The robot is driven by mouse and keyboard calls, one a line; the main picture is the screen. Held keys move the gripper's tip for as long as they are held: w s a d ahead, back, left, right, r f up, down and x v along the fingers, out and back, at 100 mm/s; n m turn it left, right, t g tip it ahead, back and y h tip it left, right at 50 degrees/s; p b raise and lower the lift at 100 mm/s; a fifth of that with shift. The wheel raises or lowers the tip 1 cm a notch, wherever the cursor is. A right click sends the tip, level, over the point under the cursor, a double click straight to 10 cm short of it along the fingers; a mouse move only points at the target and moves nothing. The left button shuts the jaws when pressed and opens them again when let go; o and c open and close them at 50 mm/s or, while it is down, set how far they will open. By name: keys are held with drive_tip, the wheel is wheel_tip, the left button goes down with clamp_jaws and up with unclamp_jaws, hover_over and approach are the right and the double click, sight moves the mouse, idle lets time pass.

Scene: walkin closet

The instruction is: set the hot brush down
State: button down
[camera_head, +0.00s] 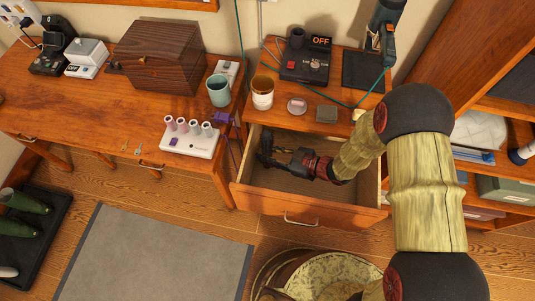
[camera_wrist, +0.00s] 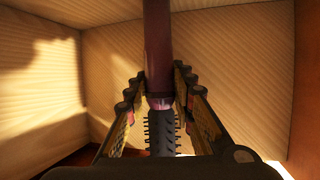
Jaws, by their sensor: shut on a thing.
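The hot brush shows in the wrist view, with a dark maroon handle (camera_wrist: 158,45) and a black bristled barrel (camera_wrist: 161,132). My gripper (camera_wrist: 162,88) is shut on it, with one finger on each side near where handle and barrel meet. In the head view my gripper (camera_head: 283,161) is low inside the open wooden drawer (camera_head: 262,205), between its walls. The brush is hard to make out there against the dark gripper. I cannot tell whether the brush touches the drawer floor.
Above the drawer, the tabletop holds a black unit marked OFF (camera_head: 305,66), a dark flat mat (camera_head: 362,72), a white cup (camera_head: 262,95) and small items. A teal cord crosses it. A curler set (camera_head: 190,140) stands to the left. Shelves (camera_head: 505,160) flank my arm on the right.

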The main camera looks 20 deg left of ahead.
sight(271, 155)
drive_tip(key=shift+f, duration=0.1)
drive_tip(key=c, duration=2)
unclamp_jaws()
drive_tip(key=shift+f, duration=0.1)
drive_tip(key=o, duration=0.4)
drive_tip(key=shift+o, duration=0.5)
drive_tip(key=shift+r, duration=0.3)
drive_tip(key=p+v, duration=0.2)
drive_tip(key=v, duration=0.5)
drive_tip(key=shift+d, duration=0.25)
